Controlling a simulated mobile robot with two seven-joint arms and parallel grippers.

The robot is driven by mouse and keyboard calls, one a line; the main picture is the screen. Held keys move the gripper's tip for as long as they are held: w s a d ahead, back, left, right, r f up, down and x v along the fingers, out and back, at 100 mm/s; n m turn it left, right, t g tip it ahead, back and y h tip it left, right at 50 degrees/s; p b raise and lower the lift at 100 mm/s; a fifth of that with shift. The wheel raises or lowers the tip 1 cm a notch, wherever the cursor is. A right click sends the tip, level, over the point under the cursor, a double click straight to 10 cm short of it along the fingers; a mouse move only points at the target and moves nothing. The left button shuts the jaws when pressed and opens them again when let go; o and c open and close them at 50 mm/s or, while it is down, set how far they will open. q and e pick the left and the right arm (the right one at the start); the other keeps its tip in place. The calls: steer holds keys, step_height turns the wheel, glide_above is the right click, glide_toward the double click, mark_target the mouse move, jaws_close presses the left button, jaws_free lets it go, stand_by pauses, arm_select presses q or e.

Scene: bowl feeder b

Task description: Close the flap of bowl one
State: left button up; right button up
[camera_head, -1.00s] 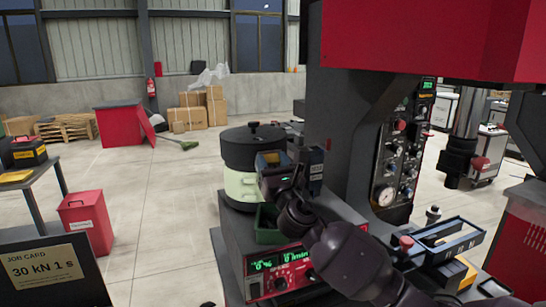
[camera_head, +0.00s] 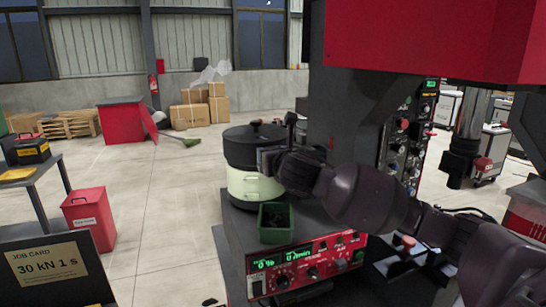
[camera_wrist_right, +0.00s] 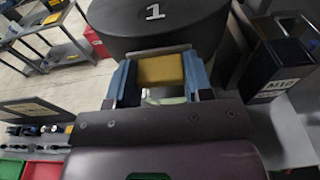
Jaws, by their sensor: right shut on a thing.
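Bowl one (camera_head: 238,148) is a black, lidded bowl on a pale green base, at the centre of the head view. Its black wall with a white "1" (camera_wrist_right: 155,13) fills the top of the wrist view. My right gripper (camera_wrist_right: 163,80) is at the bowl's near right side, with its blue fingers either side of a gold-yellow block (camera_wrist_right: 163,68). It is shut on this block, which lies close against the wall and may be the flap. My wrist hides the flap in the head view, so I cannot tell its angle. My left gripper is not in view.
A small green bin (camera_head: 277,237) with dark contents stands in front of the bowl, above the red control panel (camera_head: 305,264). The red press (camera_head: 430,40) overhangs on the right.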

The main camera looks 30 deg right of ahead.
steer(key=shift+w+d+r+g, duration=0.1)
steer(key=shift+w+g, duration=0.05)
steer(key=shift+g, duration=0.25)
stand_by(0.3)
steer(key=o, duration=0.9)
arm_select(q)
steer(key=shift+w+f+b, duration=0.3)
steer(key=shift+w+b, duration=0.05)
steer(key=shift+b, duration=0.5)
arm_select(e)
steer(key=v, duration=1)
steer(key=shift+s, duration=0.4)
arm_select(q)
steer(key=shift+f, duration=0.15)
